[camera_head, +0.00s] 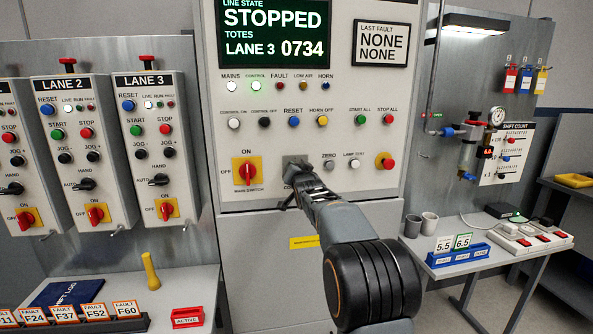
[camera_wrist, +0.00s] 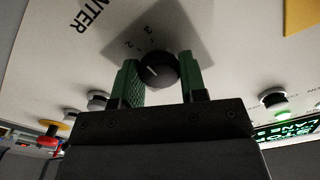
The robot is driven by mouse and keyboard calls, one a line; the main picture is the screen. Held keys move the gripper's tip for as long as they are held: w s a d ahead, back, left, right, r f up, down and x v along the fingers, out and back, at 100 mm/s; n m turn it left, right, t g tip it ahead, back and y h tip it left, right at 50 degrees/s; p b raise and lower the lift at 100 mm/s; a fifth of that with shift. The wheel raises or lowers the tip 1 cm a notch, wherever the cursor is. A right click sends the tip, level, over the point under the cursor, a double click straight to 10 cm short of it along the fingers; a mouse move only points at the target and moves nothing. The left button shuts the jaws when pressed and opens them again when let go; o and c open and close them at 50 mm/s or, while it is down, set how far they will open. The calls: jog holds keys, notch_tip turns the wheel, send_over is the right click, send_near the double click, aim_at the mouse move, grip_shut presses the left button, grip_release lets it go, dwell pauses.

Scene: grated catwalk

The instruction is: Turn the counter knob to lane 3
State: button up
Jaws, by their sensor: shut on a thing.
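The counter knob (camera_wrist: 158,72) is round and black with a white pointer mark, on a grey plate marked 2 and 3; it shows in the wrist view. My gripper (camera_wrist: 158,66) has its two green-padded fingers on either side of the knob, shut on it. The pointer mark slants toward the upper left in that view; its exact number is hard to tell. In the head view my gripper (camera_head: 298,178) is at the panel and hides the knob. The display (camera_head: 273,32) reads STOPPED, TOTES, LANE 3 0734.
The red main switch (camera_head: 247,171) on a yellow plate is left of my gripper. The zero button (camera_head: 329,165), lamp zero button (camera_head: 355,164) and a red button on yellow (camera_head: 385,162) are right of it. Rows of lamps and buttons are above.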

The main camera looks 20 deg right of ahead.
jog(key=shift+m, duration=1.6)
jog(key=o, duration=0.9)
jog(key=s+a, duration=0.1)
jog(key=s, duration=0.3)
jog(key=s+a+b, duration=0.1)
jog(key=s, duration=0.4)
jog(key=s+b, duration=0.1)
jog(key=s, duration=0.3)
jog(key=shift+s+a, duration=0.25)
jog(key=shift+a, duration=0.15)
